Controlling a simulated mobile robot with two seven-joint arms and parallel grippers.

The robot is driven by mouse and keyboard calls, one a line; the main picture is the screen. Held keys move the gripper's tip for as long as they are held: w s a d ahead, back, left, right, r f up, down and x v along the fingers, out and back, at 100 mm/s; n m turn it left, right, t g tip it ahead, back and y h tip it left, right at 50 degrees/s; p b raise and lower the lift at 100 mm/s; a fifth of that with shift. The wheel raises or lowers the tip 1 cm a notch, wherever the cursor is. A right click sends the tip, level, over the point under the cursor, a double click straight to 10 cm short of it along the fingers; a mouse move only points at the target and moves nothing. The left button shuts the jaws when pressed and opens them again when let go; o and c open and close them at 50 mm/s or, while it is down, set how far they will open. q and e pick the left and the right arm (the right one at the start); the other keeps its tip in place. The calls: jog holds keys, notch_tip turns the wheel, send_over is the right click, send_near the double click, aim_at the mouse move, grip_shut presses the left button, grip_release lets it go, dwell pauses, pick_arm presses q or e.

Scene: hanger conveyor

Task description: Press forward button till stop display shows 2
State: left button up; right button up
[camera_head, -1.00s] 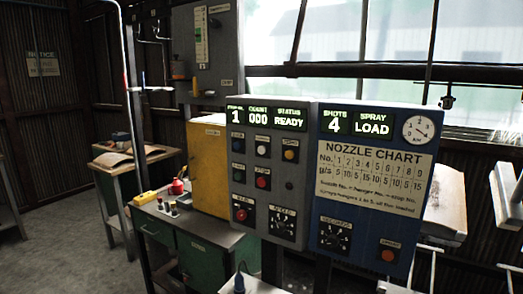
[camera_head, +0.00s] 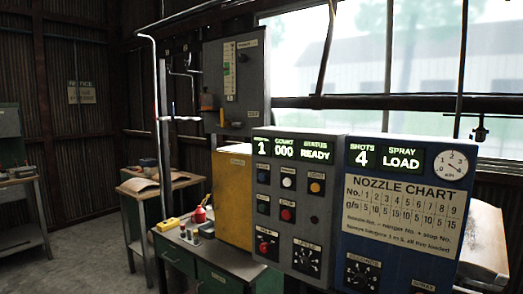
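A grey control panel (camera_head: 318,215) stands right of centre in the head view. Its lit stop display (camera_head: 262,147) at the top left shows 1. Beside it the count display (camera_head: 285,148) reads 000 and the status display (camera_head: 315,150) reads READY. Below are several small buttons: blue, white and yellow in the upper row, a dark one and a red one (camera_head: 286,214) under them. A larger red button (camera_head: 264,246) and a dial (camera_head: 306,258) sit lower. The button labels are too small to read, so I cannot tell which is forward. Neither gripper is in view.
A blue panel (camera_head: 345,222) adjoins on the right, with displays of 4 and LOAD, a gauge (camera_head: 450,165) and a nozzle chart (camera_head: 405,214). A yellow box (camera_head: 232,200) and a green bench (camera_head: 212,280) stand left of the panels. Open floor (camera_head: 90,270) lies at the left.

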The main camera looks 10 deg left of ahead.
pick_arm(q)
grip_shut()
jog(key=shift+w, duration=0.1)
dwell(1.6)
